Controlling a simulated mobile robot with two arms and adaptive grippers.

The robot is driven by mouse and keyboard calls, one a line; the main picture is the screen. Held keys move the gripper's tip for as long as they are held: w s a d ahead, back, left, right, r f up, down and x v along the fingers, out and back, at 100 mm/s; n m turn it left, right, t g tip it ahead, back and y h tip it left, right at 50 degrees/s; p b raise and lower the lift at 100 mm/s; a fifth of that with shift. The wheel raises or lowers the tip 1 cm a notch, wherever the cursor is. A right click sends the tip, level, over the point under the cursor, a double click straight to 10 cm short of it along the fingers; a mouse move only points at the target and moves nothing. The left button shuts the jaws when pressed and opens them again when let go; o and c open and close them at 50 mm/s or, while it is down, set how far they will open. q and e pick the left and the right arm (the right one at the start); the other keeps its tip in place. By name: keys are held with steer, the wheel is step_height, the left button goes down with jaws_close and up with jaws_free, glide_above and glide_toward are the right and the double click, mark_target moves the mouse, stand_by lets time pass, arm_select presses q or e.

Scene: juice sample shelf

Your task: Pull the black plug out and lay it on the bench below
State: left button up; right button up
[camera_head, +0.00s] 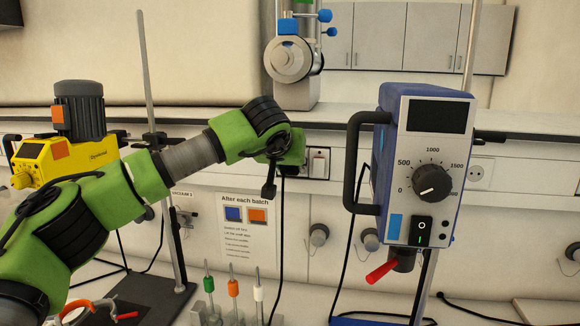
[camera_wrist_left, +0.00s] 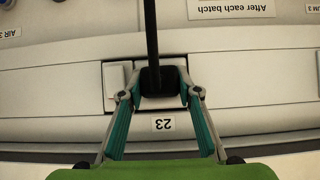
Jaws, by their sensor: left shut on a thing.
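The black plug (camera_wrist_left: 158,80) is at the wall socket plate (camera_wrist_left: 118,78) in the left wrist view, with its black cable (camera_wrist_left: 151,30) leading away from it. My left gripper (camera_wrist_left: 158,92) is shut on the plug, one finger on each side. The plug looks to be still against the socket; its pins are hidden. In the head view the socket (camera_head: 318,162) shows just right of my left wrist, which hides the fingers and plug. The cable (camera_head: 281,225) hangs down toward the pale bench (camera_head: 490,311). My right gripper is not in view.
The blue overhead stirrer (camera_head: 425,165) on its stand is to the right. Several capped tubes, one green-topped (camera_head: 209,284), stand below the socket. A yellow pump (camera_head: 70,160) and a stand rod (camera_head: 150,80) are at left. A shelf ledge (camera_head: 345,118) runs above the socket.

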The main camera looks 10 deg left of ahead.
arm_select(q)
steer(key=shift+s+f, duration=0.1)
steer(key=shift+f, duration=0.05)
steer(key=shift+s, duration=0.1)
steer(key=shift+s+r+b, duration=0.25)
steer(key=shift+s+b, duration=0.1)
steer(key=shift+s, duration=0.15)
steer(key=shift+w+f, duration=0.1)
stand_by(0.3)
steer(key=shift+s+b, duration=0.5)
steer(key=shift+s, duration=0.1)
steer(key=shift+s+b, duration=0.65)
steer(key=shift+s, duration=0.5)
